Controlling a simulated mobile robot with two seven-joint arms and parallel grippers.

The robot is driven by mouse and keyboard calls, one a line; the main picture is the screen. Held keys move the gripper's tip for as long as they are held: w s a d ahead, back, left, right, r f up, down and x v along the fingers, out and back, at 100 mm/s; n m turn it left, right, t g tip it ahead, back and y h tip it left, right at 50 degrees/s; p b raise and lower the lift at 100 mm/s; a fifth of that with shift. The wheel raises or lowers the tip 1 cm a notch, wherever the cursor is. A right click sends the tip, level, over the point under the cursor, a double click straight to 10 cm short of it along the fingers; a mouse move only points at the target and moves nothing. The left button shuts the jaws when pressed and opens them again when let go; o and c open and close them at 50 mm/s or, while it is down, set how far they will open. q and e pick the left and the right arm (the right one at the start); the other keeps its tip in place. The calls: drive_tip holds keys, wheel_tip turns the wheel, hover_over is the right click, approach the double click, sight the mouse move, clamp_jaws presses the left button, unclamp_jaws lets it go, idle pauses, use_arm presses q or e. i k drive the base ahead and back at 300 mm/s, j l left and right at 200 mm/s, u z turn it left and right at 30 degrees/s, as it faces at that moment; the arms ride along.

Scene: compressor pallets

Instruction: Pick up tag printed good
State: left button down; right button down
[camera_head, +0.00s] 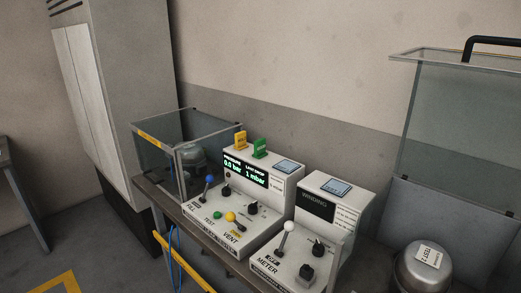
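Neither of my grippers is in view.
A glass box (157,153) with a dark compressor (190,158) inside stands left of the consoles. A second console marked WINDING (334,186) stands right. A labelled compressor (420,270) is lower right, by a raised clear guard (455,115). Levers rise from both consoles.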

sight(259, 144)
drive_tip(key=i+j+z, duration=0.1)
drive_tip(key=j, duration=0.3)
drive_tip(key=i+j+z, duration=0.1)
drive_tip(key=j, duration=0.3)
drive_tip(key=i+j+z, duration=0.1)
drive_tip(key=i+j, duration=0.15)
drive_tip(key=j, duration=0.15)
drive_tip(key=i+j+z, duration=0.1)
drive_tip(key=j, duration=0.35)
drive_tip(key=i+j+z, duration=0.1)
drive_tip(key=j, duration=0.3)
drive_tip(key=i+j+z, duration=0.1)
drive_tip(key=j, duration=0.35)
